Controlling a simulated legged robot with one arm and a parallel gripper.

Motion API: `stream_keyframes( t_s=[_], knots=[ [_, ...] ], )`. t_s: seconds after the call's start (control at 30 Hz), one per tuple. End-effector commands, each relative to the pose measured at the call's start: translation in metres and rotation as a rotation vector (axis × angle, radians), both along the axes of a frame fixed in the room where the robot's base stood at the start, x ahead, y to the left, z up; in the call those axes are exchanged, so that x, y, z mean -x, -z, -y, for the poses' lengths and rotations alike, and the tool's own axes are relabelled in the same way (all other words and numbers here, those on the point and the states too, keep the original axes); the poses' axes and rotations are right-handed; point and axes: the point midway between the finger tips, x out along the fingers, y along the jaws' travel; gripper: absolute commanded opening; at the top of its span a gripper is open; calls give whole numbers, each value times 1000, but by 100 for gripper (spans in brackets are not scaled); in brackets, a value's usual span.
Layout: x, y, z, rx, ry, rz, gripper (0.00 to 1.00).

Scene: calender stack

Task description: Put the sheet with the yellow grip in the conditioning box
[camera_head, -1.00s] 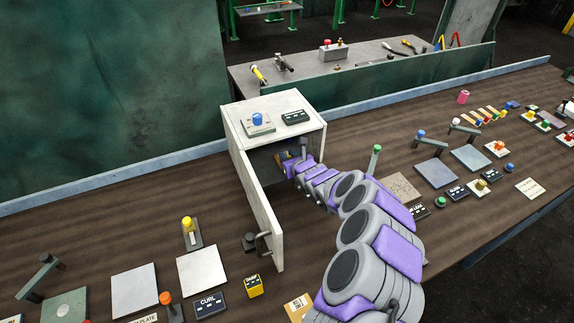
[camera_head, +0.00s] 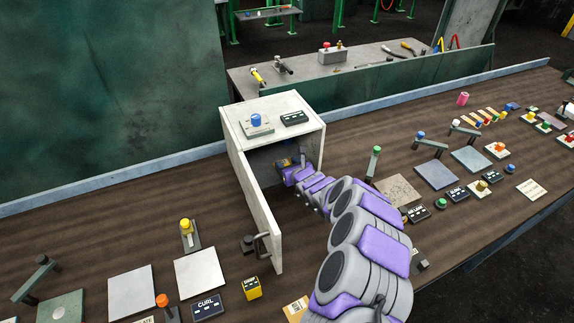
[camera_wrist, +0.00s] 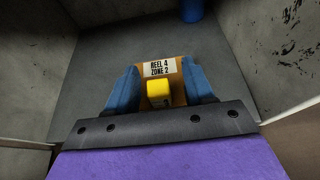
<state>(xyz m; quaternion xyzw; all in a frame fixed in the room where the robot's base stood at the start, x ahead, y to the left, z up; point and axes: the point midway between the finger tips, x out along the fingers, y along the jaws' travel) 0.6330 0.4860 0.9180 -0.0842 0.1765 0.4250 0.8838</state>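The conditioning box (camera_head: 233,128) is a white box on the bench with its front door swung open toward me. My gripper (camera_head: 284,164) reaches inside through the opening. In the wrist view, its blue fingers (camera_wrist: 162,88) stand apart on either side of the yellow grip (camera_wrist: 158,91), with gaps visible beside it. The tan sheet (camera_wrist: 178,93) with a "REEL 4 ZONE 2" label is inside the box, over the grey floor (camera_wrist: 105,65). Whether it lies flat on the floor is hard to tell. My gripper and its lower edge are partly hidden in the head view.
The open door (camera_head: 259,215) stands left of my arm. A blue cylinder (camera_wrist: 190,8) stands deeper in the box. A blue-knobbed plate (camera_head: 256,124) and a dark label block (camera_head: 294,117) sit on its roof. Plates, knobbed fixtures and labels crowd the bench both sides.

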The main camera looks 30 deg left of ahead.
Motion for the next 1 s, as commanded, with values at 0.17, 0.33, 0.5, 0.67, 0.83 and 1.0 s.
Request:
stream_keyframes(
  t_s=[0.17,0.33,0.5,0.67,0.83,1.0],
  knots=[
    [0,0,-1,1,0,1,52],
    [2,-2,2,1,1,1,52],
    [9,-10,12,-1,3,0,52],
    [20,-14,23,-3,0,-6,52],
    [31,-24,38,-6,0,-6,52],
    [43,-31,54,-3,0,-6,52]
  ],
)
